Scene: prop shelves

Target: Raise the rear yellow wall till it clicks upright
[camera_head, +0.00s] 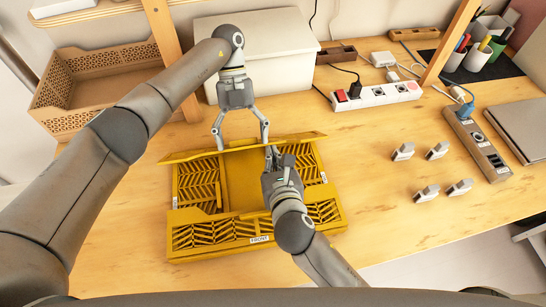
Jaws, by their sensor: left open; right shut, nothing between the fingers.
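A yellow folding crate lies on the wooden table, with a white FRONT label (259,239) on its near edge. Its rear yellow wall (190,156) shows as a narrow slanting band along the far side; I cannot tell its exact angle. The side walls with slats (196,185) look folded down inside. My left gripper (241,143) is open at the rear wall's far side, its fingers spread along the top edge. My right gripper (272,151) is shut and empty, over the crate's right half, fingertips close to the rear wall. Contact is unclear.
A white box (275,45) stands behind the crate, and a brown perforated basket (90,85) is at back left. A power strip (378,95), several small grey clips (437,151) and a laptop (522,125) lie to the right.

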